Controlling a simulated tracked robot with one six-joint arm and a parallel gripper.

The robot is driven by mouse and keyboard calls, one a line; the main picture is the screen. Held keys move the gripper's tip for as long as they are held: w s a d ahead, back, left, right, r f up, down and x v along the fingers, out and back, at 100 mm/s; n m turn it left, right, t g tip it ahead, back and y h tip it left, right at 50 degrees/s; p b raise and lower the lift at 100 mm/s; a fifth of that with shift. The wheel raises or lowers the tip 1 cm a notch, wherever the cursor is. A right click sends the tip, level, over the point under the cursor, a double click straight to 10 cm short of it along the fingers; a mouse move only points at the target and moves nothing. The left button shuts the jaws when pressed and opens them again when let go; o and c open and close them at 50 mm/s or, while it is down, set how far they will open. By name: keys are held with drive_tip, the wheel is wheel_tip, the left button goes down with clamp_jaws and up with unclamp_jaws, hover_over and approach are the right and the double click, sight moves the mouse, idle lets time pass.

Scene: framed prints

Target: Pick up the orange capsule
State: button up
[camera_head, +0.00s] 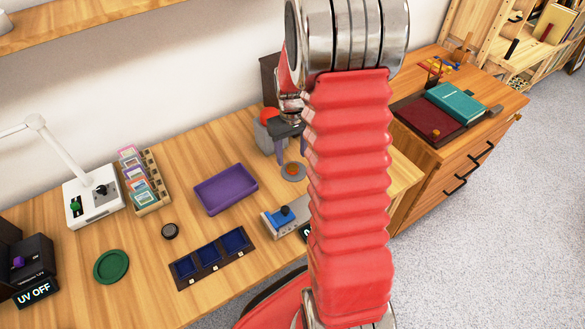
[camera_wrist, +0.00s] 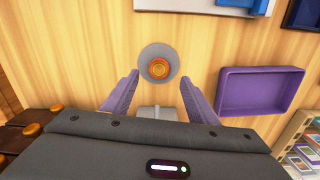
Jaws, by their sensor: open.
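The orange capsule (camera_wrist: 159,68) sits on a round grey dish (camera_wrist: 148,53) in the wrist view. In the head view the capsule (camera_head: 292,168) and dish (camera_head: 293,177) are small, on the wooden table just left of my red arm. My gripper (camera_wrist: 158,92) is open, with its purple fingers apart and nothing held between them. In the wrist view the capsule lies beyond the fingertips, roughly centred between them. In the head view my gripper (camera_head: 291,158) is over the dish, and the gap to the capsule is hard to judge.
A purple tray (camera_head: 226,190) lies left of the dish. A blue-and-grey device (camera_head: 284,217) and a dark panel with blue squares (camera_head: 212,258) are nearer. A white lamp base (camera_head: 92,203) and card rack (camera_head: 146,183) stand left. My arm hides part of the table.

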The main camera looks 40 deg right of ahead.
sight(293, 166)
wheel_tip(293, 166, down, 5)
drive_tip(key=shift+s+d+r, duration=0.1)
drive_tip(key=shift+s, duration=0.05)
idle(0.6)
drive_tip(key=c, duration=1.2)
drive_tip(key=shift+c, duration=0.2)
wheel_tip(293, 166, up, 10)
idle(0.4)
